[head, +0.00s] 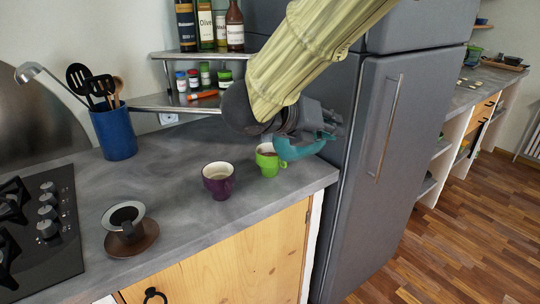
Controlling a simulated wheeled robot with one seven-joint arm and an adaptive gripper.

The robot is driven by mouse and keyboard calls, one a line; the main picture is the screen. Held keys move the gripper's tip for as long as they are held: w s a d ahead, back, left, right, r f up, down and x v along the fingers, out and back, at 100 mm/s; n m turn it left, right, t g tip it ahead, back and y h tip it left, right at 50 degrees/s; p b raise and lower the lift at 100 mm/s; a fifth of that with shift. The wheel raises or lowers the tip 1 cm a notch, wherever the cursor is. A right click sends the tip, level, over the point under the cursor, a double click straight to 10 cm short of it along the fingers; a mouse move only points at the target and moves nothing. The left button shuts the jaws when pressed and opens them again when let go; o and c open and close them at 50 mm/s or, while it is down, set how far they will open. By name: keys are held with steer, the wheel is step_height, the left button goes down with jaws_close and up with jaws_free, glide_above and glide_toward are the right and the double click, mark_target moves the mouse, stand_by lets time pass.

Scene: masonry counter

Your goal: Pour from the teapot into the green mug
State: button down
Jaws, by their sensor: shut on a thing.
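The teal teapot (299,150) is in my gripper (322,125), held above the counter's right end beside the fridge. My gripper is shut on it, though my arm hides part of the grip. The teapot's left end is close to the rim of the green mug (270,165) and overlaps it in the picture. I cannot tell whether they touch or whether any liquid flows. The green mug stands upright on the counter, and its inside is only partly visible.
A purple mug (218,182) stands left of the green mug. A dripper on a wooden saucer (131,240), a blue utensil pot (115,135) and a hob (40,235) are further left. A shelf with bottles (205,30) is behind; the grey fridge (385,150) closes off the right.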

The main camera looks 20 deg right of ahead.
steer(key=shift+m+t+y, duration=0.4)
steer(key=shift+m+t, duration=0.2)
steer(key=shift+m, duration=0.3)
steer(key=s+f+b, duration=0.1)
steer(key=s+d+f+b, duration=0.1)
steer(key=f, duration=0.1)
steer(key=shift+s+f, duration=0.1)
steer(key=shift+s, duration=0.05)
steer(key=shift+s+d+f+m+t+y+b, duration=0.15)
steer(key=shift+s+f+m+t+b, duration=0.25)
steer(key=shift+f+b, duration=0.45)
steer(key=shift+s+d+f+m+t+y+b, duration=0.15)
steer(key=shift+d+f+m+t+b, duration=0.1)
steer(key=shift+f+m+b, duration=0.55)
steer(key=shift+s+d+f+m+t+b, duration=0.2)
steer(key=shift+s+f+t+b, duration=0.15)
steer(key=shift+f+b, duration=0.55)
steer(key=shift+f, duration=0.15)
